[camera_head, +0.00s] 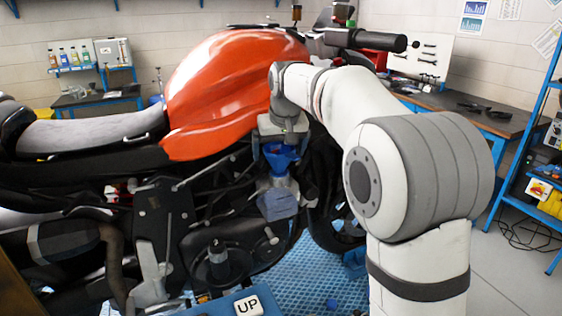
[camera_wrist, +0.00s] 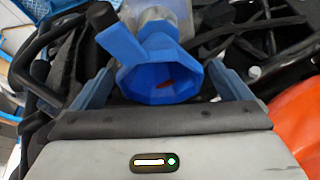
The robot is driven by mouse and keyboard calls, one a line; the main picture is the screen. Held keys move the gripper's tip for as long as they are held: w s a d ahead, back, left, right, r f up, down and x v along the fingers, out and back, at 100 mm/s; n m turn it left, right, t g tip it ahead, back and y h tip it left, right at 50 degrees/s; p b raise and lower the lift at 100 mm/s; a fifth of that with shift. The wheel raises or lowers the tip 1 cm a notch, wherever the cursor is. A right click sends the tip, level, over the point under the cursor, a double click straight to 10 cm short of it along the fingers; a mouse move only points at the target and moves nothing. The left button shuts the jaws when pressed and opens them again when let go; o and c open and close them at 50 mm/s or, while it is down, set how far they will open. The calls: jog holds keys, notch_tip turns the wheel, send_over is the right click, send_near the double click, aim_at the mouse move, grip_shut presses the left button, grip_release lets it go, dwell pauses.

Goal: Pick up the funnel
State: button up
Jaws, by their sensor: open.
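The funnel (camera_wrist: 158,80) is bright blue with a many-sided open mouth and a handle sticking out to the upper left in the wrist view. A small red spot shows inside its mouth. In the head view the funnel (camera_head: 281,158) is a blue patch just below my wrist, above a pale translucent part. My gripper (camera_wrist: 160,72) is open, with one blue-grey finger on each side of the funnel's mouth. I cannot tell whether either finger touches it. The funnel's lower end is hidden.
An orange-tanked motorcycle (camera_head: 235,80) stands close behind and left of my gripper. Black cables and frame parts surround the funnel. A workbench (camera_head: 470,112) and blue shelf rack (camera_head: 525,140) are at right. A blue grid mat (camera_head: 310,275) lies below.

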aim_at(280, 173)
jog(key=shift+c, duration=0.2)
jog(key=c, duration=1)
jog(key=shift+c, duration=0.2)
jog(key=shift+r, duration=0.85)
jog(key=s+d+r+b, duration=0.1)
jog(key=s+d+b, duration=0.15)
jog(key=s, duration=0.65)
jog(key=s+d+r+b, duration=0.1)
jog(key=s+b, duration=0.3)
jog(key=s, duration=0.4)
jog(key=r+p, duration=0.4)
jog(key=r, duration=0.1)
jog(key=shift+s+d, duration=0.2)
jog(key=shift+s, duration=0.1)
